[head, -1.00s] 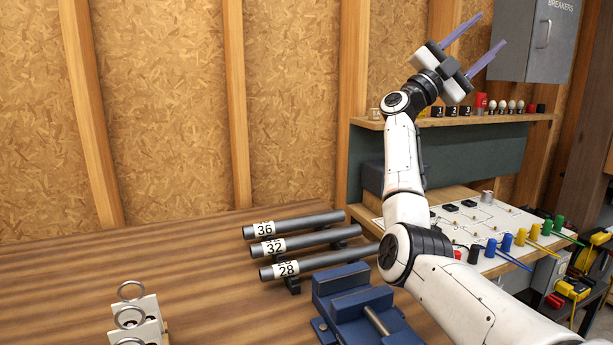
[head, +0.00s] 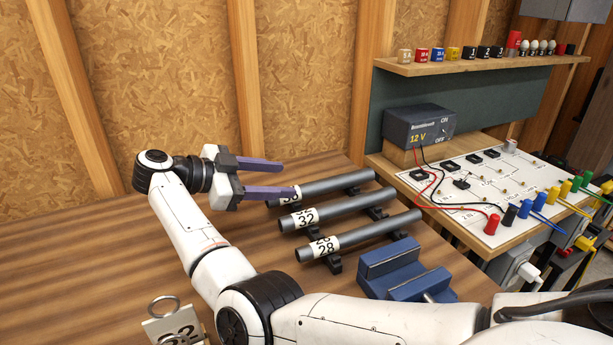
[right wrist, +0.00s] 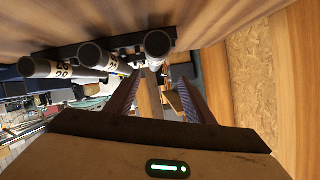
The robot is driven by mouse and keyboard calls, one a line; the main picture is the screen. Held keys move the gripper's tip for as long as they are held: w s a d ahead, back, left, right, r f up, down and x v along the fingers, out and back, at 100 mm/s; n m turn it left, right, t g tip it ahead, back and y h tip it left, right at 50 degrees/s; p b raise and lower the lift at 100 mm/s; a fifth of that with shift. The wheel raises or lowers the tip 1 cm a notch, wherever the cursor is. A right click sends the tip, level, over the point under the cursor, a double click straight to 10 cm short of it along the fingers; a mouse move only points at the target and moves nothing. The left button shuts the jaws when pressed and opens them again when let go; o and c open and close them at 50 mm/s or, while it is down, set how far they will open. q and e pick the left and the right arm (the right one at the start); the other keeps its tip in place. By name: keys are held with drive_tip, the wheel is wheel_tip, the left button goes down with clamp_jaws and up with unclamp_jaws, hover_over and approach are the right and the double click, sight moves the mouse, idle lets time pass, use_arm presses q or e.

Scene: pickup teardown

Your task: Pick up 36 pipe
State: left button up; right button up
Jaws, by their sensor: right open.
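The 36 pipe (head: 335,184) is the grey pipe at the back of three lying side by side on black holders on the wooden bench. Its white label is partly covered by my right gripper (head: 291,178), which is open at the pipe's left end, its two purple fingers pointing right. In the right wrist view the pipe's round end (right wrist: 158,42) shows just beyond the fingers (right wrist: 158,85), with nothing between them. The 32 pipe (head: 340,211) and 28 pipe (head: 370,235) lie in front of it. My left gripper is not in view.
A blue vise (head: 405,268) stands in front of the pipes. A 12 V supply (head: 418,125) and a white circuit board (head: 490,200) are at the right. A label stand with rings (head: 172,325) is at the front left. The bench left of the arm is clear.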

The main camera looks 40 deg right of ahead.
sight(308, 185)
drive_tip(key=x, duration=0.4)
drive_tip(key=shift+s+d+f+p, duration=0.1)
drive_tip(key=shift+s+d+p, duration=0.15)
drive_tip(key=shift+s+p, duration=0.1)
drive_tip(key=x, duration=0.2)
drive_tip(key=p+x, duration=0.1)
drive_tip(key=x, duration=0.2)
drive_tip(key=shift+s+d+f, duration=0.1)
drive_tip(key=shift+s+f, duration=0.1)
drive_tip(key=shift+f, duration=0.35)
clamp_jaws()
drive_tip(key=shift+r, duration=0.1)
